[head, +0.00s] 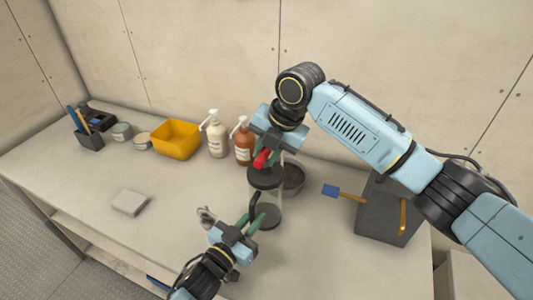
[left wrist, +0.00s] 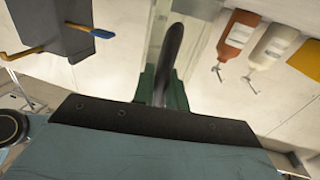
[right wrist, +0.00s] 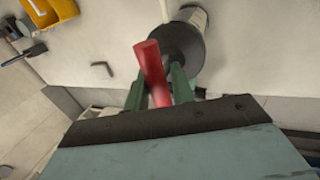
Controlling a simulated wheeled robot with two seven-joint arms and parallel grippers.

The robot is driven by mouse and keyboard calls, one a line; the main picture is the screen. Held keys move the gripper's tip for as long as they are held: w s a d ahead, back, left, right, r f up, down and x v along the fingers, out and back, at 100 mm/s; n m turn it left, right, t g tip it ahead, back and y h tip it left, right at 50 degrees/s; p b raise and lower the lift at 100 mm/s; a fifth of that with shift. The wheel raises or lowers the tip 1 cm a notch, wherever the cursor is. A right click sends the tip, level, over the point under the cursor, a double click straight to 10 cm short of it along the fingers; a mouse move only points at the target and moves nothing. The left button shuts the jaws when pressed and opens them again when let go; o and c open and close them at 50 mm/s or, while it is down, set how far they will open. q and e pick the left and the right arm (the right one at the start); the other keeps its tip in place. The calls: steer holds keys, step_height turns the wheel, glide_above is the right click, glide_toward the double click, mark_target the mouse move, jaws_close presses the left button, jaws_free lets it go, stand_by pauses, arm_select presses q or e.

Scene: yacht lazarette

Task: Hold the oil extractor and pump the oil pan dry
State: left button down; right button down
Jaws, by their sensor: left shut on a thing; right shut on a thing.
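The oil extractor (head: 267,208) stands upright on the bench, a clear cylinder with a dark top and a red pump handle (head: 262,159). My left gripper (head: 253,223) is shut on its dark side handle, which shows as a curved bar (left wrist: 170,62) between the fingers in the left wrist view. My right gripper (head: 268,155) is above the extractor and shut on the red pump handle, which also shows in the right wrist view (right wrist: 150,65). A dark round pan (head: 293,178) sits behind the extractor and is partly hidden by it. Its contents cannot be made out.
A white pump bottle (head: 217,138), a brown pump bottle (head: 243,146) and a yellow bin (head: 176,139) stand along the back. A grey box (head: 382,222) with a blue-ended tool stands at right.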

steer(key=shift+a+r, duration=0.2)
steer(key=shift+r, duration=3)
steer(key=shift+d+f, duration=0.1)
steer(key=shift+f, duration=0.1)
steer(key=shift+f, duration=3.05)
steer(key=shift+r, duration=0.1)
